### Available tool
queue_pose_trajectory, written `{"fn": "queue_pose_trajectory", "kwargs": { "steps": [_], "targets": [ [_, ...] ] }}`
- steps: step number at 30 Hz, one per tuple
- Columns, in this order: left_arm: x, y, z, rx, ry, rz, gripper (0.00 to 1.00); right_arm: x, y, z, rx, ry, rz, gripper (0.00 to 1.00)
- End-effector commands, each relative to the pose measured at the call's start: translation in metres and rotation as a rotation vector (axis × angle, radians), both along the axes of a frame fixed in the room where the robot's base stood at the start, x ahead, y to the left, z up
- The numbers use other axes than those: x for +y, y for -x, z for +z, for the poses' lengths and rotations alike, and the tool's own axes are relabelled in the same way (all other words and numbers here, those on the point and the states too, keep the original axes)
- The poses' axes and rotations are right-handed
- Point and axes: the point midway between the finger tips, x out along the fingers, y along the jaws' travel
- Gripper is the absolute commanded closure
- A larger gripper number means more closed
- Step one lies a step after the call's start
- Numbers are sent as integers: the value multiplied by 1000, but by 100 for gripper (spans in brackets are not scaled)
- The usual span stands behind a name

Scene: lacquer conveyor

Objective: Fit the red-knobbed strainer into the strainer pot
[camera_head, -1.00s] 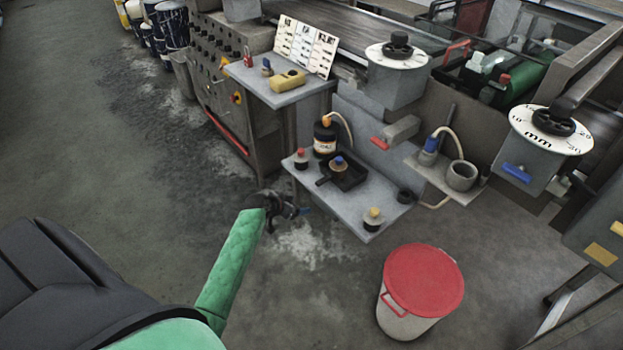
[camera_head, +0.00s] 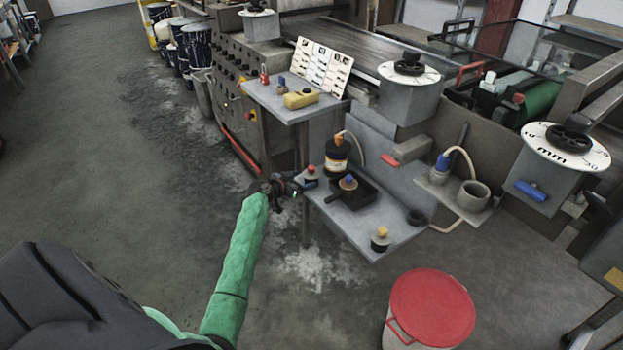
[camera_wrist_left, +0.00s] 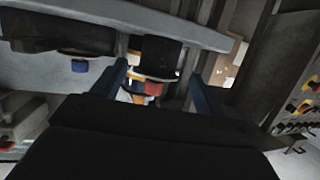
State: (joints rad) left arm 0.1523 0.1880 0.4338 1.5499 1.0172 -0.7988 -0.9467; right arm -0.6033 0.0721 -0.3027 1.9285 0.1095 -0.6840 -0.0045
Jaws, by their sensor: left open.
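The red-knobbed strainer (camera_head: 310,173) stands at the left end of the grey shelf, partly hidden by my left gripper. My left gripper (camera_head: 299,187) is open at the shelf's left edge, right beside it. In the left wrist view the red knob (camera_wrist_left: 153,88) shows between the two blue fingers of the left gripper (camera_wrist_left: 158,71); I cannot tell whether they touch it. A grey open pot (camera_head: 472,195) stands on the small right shelf and looks like the strainer pot, though I cannot be sure. My right gripper is not in view.
A blue-knobbed piece (camera_head: 348,182) sits in a black tray (camera_head: 366,198) on the grey shelf (camera_head: 345,228). Behind it stands a dark bottle (camera_head: 337,156) with a hose. A yellow-knobbed piece (camera_head: 380,239) and a dark ring (camera_head: 415,217) are further right. A red-lidded bin (camera_head: 432,308) stands in front.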

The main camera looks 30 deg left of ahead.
Motion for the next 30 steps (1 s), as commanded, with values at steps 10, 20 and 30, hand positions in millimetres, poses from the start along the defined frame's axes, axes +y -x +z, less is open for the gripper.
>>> {"fn": "queue_pose_trajectory", "kwargs": {
  "steps": [10,20,30],
  "targets": [
    [-9,-34,-11,0,4,0,27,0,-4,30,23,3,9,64],
    [-11,-50,-17,0,1,0,27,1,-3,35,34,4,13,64],
    [-12,-49,-17,1,1,-1,65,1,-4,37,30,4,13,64]
  ]
}}
